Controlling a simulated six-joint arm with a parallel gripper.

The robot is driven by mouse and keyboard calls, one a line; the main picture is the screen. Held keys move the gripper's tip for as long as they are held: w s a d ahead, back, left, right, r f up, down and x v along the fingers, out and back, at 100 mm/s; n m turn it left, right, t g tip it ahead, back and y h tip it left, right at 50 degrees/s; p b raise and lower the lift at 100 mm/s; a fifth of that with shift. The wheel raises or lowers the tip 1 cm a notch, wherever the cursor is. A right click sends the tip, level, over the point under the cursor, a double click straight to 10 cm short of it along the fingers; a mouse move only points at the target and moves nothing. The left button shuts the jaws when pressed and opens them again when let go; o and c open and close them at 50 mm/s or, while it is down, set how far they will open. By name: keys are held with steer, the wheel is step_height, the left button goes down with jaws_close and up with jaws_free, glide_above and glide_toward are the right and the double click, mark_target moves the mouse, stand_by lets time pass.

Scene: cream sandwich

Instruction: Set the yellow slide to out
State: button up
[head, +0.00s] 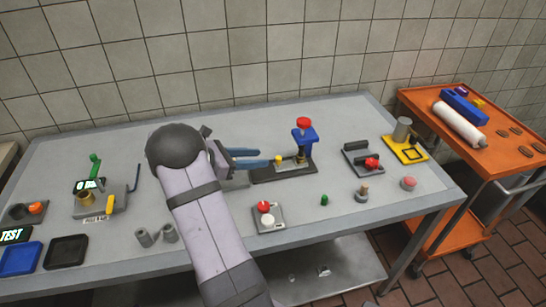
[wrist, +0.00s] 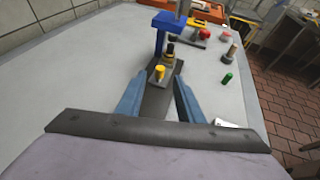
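A small yellow knob (head: 278,159) stands upright on the dark base of the blue press (head: 305,137), which has a red top. It also shows in the wrist view (wrist: 160,71), on a grey block in front of the press column. My gripper (head: 264,158) is open, with two blue fingers pointing right towards the knob. In the wrist view my gripper (wrist: 160,83) is empty, its fingertips on either side of the line to the knob and a little short of it. I cannot tell the slide's position from these frames.
A grey plate with red and white knobs (head: 267,216) lies nearer the front. A green peg (head: 324,200) stands to its right. A grey fixture with a red part (head: 362,160) stands right of the press. Several fixtures and trays fill the left side. An orange cart (head: 420,102) stands right.

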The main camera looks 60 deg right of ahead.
mark_target(278, 158)
steer(key=shift+p+x, duration=0.85)
steer(key=shift+x, duration=2.65)
